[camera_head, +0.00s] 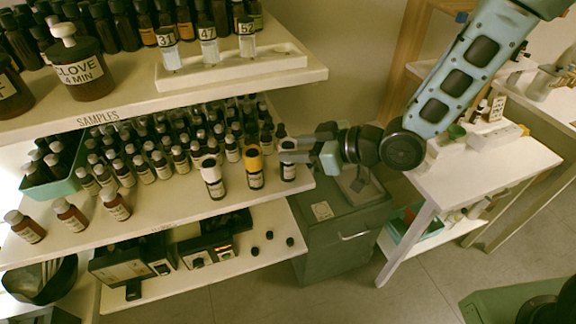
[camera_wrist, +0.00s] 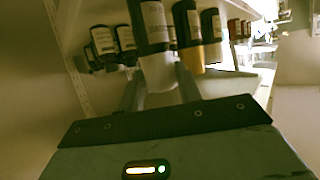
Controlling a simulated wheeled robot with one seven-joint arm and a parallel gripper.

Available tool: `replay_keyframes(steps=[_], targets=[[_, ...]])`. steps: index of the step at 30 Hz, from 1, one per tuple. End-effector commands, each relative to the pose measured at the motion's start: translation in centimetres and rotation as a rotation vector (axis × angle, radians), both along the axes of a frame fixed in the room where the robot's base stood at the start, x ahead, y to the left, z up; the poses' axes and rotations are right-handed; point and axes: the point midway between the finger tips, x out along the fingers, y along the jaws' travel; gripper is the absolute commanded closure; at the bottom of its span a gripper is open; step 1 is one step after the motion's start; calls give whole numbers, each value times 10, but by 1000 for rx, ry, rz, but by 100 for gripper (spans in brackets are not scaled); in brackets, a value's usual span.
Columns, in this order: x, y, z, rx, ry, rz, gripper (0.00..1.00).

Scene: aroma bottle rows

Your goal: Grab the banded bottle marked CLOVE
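Three larger dark bottles with pale labels stand at the front right of the middle shelf: a white-capped one (camera_head: 212,180), a yellow-capped one (camera_head: 254,168) and a grey-white-capped one (camera_head: 288,165). Their label words are too small to read, so I cannot tell which is marked CLOVE. My gripper (camera_head: 291,147) is at the rightmost bottle. In the wrist view, the bottles appear upside down. The nearest bottle's pale cap (camera_wrist: 158,73) lies between the spread fingers of my gripper (camera_wrist: 160,82); contact is unclear. The yellow-capped bottle (camera_wrist: 189,52) is close beside the right finger.
Many small bottles (camera_head: 160,160) crowd behind the three. A grey cabinet (camera_head: 338,245) stands right of the shelf, with a white table (camera_head: 480,170) beyond.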

Motion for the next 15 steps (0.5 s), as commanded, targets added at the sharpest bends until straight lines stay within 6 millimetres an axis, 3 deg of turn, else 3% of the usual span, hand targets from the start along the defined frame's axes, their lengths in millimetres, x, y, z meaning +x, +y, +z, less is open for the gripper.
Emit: replay_keyframes(steps=[6, 15], targets=[[12, 26, -14, 1, -1, 2, 65], [15, 31, -15, 0, 0, 1, 65]])
